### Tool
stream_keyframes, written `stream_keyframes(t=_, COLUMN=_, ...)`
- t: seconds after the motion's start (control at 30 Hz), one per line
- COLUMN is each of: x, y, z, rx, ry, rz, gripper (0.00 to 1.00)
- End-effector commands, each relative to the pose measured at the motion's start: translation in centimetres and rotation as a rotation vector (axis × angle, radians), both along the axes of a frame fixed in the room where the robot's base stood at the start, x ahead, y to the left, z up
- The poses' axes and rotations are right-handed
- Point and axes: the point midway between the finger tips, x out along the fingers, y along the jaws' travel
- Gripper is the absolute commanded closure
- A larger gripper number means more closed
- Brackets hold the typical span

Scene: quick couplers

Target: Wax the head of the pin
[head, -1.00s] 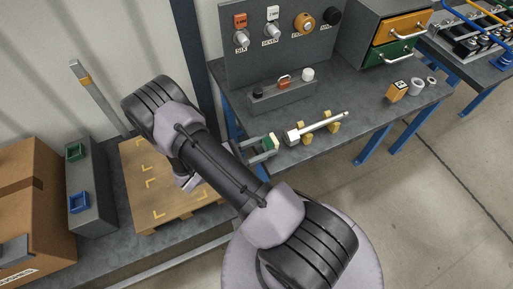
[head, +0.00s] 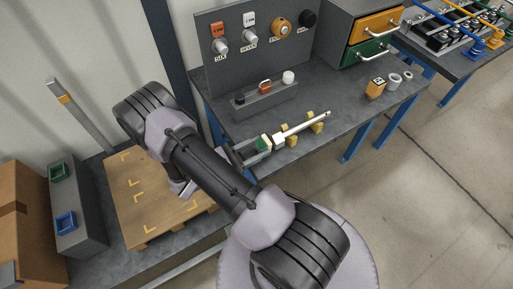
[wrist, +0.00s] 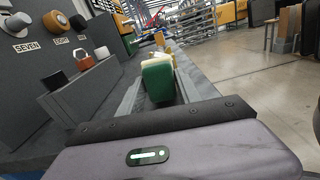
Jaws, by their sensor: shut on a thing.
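My gripper (head: 257,148) is shut on a small green block with a pale yellow end, which looks like the wax (head: 264,143). In the wrist view the green block (wrist: 158,84) sits between my two fingers. The pin (head: 304,127) is a pale metal rod lying tilted across two yellow supports on the bench. Its thicker head (head: 279,140) points toward my gripper. The wax's pale end is right at the head; I cannot tell whether they touch. In the wrist view the block hides most of the pin.
A grey panel with labelled knobs (head: 249,45) stands at the back of the bench (head: 340,95). A grey rack (head: 264,100) holds small stamps or caps. A drawer cabinet (head: 350,30), an orange block (head: 375,88) and two rings (head: 395,80) are to the right. A wooden pallet (head: 135,190) lies left.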

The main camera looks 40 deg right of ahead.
Motion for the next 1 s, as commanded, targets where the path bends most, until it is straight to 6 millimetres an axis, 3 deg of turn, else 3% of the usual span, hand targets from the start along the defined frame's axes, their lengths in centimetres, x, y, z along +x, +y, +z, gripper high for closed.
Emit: stream_keyframes(t=1.0, x=-0.3, y=-1.3, z=0.0, rx=0.000, ry=0.000, rz=0.000, gripper=1.00)
